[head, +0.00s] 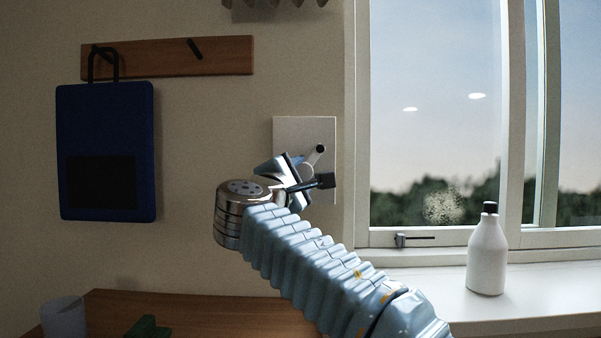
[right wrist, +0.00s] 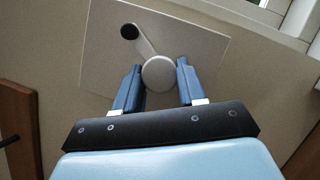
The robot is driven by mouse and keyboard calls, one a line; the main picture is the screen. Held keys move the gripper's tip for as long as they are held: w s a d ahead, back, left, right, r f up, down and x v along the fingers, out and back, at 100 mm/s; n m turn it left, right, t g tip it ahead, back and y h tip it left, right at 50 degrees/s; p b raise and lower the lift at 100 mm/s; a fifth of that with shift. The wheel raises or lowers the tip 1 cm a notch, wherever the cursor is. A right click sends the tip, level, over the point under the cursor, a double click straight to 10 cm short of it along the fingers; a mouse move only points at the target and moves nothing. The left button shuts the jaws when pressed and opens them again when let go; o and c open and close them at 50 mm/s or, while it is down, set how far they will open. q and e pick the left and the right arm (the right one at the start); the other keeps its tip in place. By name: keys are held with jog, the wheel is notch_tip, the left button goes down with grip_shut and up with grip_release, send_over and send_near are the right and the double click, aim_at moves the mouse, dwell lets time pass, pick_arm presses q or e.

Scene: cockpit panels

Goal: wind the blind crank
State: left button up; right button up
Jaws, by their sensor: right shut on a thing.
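The blind crank (head: 317,155) is on a pale square wall plate (head: 291,128) left of the window. In the right wrist view the crank has a round grey hub (right wrist: 158,73) and a short arm slanting up-left to a dark knob (right wrist: 129,31). My right gripper (head: 309,172) is at the plate; in the right wrist view its fingers (right wrist: 158,68) lie either side of the hub, shut on it. The head view partly hides the hub behind the gripper. My left gripper is not in view.
A white bottle (head: 487,255) stands on the window sill (head: 535,299) at right. A blue bag (head: 105,190) hangs from a wooden rail (head: 222,56). A cup (head: 64,318) and a green object (head: 148,327) are at lower left, by a wooden surface (head: 225,312).

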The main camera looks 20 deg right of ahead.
jog(key=m+g, duration=0.1)
jog(key=m, duration=0.1)
jog(key=m+p, duration=0.1)
jog(key=m, duration=0.1)
jog(key=shift+r+g, duration=0.3)
jog(key=shift+g, duration=0.1)
jog(key=shift+m+g+y+p, duration=0.5)
jog(key=shift+m+p, duration=0.5)
jog(key=shift+m, duration=0.8)
jog(key=shift+f, duration=0.1)
jog(key=o, duration=1)
jog(key=shift+o, duration=0.2)
jog(key=shift+s, duration=0.1)
jog(key=b+v, duration=0.1)
jog(key=v, duration=1.2)
jog(key=shift+s+b, duration=0.3)
jog(key=shift+b, duration=0.1)
jog(key=shift+a, duration=0.15)
